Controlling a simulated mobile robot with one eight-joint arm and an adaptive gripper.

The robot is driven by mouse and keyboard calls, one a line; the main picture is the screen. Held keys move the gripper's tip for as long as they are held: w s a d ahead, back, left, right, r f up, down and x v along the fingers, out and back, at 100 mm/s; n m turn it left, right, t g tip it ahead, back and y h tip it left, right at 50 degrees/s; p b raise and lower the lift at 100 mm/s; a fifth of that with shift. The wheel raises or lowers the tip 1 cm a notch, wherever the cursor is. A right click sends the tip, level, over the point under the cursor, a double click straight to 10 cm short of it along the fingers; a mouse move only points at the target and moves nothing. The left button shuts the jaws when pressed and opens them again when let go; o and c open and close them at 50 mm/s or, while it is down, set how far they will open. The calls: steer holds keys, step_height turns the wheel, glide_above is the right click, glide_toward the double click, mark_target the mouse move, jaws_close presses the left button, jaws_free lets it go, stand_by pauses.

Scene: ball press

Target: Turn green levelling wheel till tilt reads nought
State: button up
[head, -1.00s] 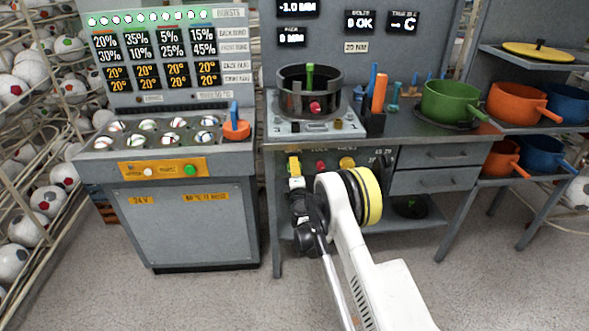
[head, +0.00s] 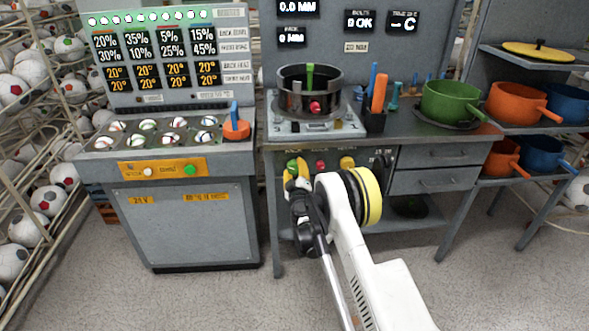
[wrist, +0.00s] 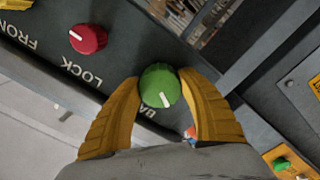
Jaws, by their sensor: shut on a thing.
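The green levelling wheel (wrist: 160,86) is a round knob with a white pointer mark, on the dark front panel of the bench. My gripper (wrist: 163,92) is shut on it, with one yellow finger on each side. In the head view the wheel (head: 293,165) shows just above my gripper (head: 297,181), partly covered by it. The tilt display (head: 297,7) at the top of the back panel reads 0.0 MM. Its caption is cut off by the picture's top edge.
A red knob (wrist: 88,38) marked LOCK sits beside the wheel, and a yellow knob (head: 347,162) is farther right. A dark pot (head: 310,92) stands on the bench above. A grey cabinet (head: 190,225) stands to the left, with a gap between.

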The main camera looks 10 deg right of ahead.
steer(key=shift+m, duration=0.6)
steer(key=o, duration=1.2)
steer(key=shift+s, duration=0.1)
steer(key=s, duration=0.7)
steer(key=shift+s+a, duration=0.15)
steer(key=shift+a, duration=0.25)
steer(key=shift+r, duration=0.1)
